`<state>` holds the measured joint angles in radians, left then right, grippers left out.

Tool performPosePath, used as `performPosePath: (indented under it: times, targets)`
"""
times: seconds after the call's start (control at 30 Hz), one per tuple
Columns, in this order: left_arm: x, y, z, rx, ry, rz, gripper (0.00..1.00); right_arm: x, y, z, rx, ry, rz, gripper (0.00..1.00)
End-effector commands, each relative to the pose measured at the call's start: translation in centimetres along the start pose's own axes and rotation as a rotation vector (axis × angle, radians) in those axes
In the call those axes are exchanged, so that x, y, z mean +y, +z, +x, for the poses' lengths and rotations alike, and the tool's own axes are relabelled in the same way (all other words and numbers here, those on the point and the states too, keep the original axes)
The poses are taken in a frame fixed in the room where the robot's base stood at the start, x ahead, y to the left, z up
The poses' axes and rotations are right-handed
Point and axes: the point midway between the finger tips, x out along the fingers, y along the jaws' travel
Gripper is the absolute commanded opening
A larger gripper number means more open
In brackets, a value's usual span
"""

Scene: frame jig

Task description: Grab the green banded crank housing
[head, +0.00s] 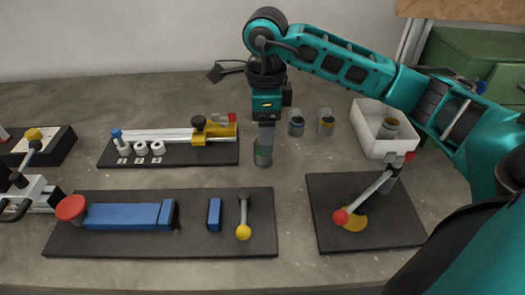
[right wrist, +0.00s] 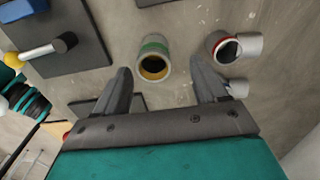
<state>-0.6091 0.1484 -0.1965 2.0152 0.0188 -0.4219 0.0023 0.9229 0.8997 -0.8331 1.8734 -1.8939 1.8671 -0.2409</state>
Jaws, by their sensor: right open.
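The green banded crank housing (head: 263,157) is a small grey cylinder standing on the grey bench in the middle of the head view. My right gripper (head: 265,143) points down directly over it, and its fingers hide part of the housing. In the right wrist view the housing (right wrist: 153,44) shows its green band and open, yellowish bore. It lies between and just beyond the two spread fingertips of my right gripper (right wrist: 160,70). The gripper is open, with a visible gap on each side of the housing. My left gripper is not in view.
Another sits in a white bin (head: 368,147). Dark fixture boards lie at left (head: 110,157), front (head: 180,243) and right (head: 400,225). Bare bench surrounds the housing.

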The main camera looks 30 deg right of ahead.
Motion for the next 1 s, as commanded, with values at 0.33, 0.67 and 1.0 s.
performPosePath:
  times: [0.33,0.67,1.0]
  targets:
    - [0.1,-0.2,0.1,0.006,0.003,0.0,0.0,0.8,0.3,3.8,0.0,0.004,-0.002,0.72]
    - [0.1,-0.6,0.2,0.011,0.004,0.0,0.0,0.7,0.4,6.0,-0.003,0.0,-0.001,0.72]
    - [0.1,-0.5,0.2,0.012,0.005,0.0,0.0,0.8,0.4,6.0,-0.003,0.001,-0.001,0.51]
